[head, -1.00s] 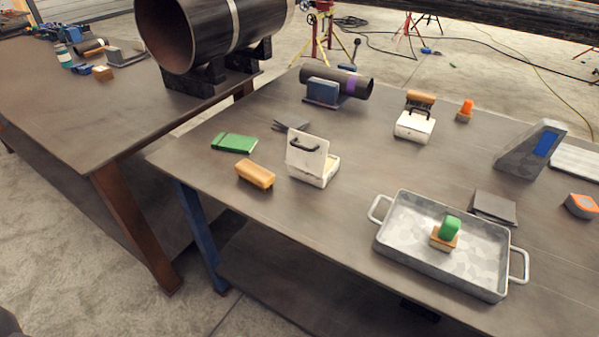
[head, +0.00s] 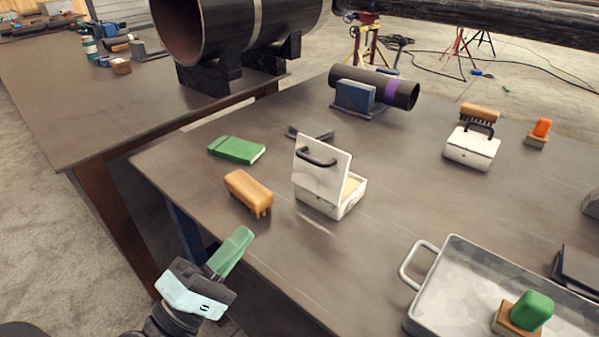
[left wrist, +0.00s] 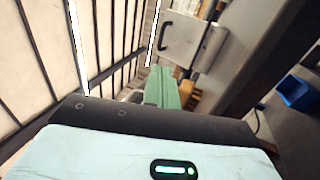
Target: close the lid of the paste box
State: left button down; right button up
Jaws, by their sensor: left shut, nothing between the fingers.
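The paste box (head: 331,203) is a small white box on the table, with its white lid (head: 322,164) standing open, tilted up on its left side. A dark handle is on the lid's outer face. The lid with its handle also seems to show in the left wrist view (left wrist: 192,42). My left gripper (head: 240,240) has green fingers, shut and empty. It is at the table's front left edge, below and left of the box and apart from it. My right gripper is not in view.
A wooden brush (head: 248,190) lies just left of the box, near my left gripper. A green book (head: 237,149) lies behind it. A metal tray (head: 457,290) stands at the front right. A second, closed white box (head: 471,148) stands further back.

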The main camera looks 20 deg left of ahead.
aim_at(306, 160)
pick_arm(q)
jog(key=p+x, duration=0.6)
jog(key=x, duration=0.6)
jog(key=shift+w+d+r+p, duration=0.1)
jog(key=shift+w+r+p, duration=0.1)
jog(key=shift+r+p, duration=0.15)
jog(key=shift+w+d+r, duration=0.1)
jog(key=shift+w+d, duration=0.1)
jog(key=shift+w, duration=0.4)
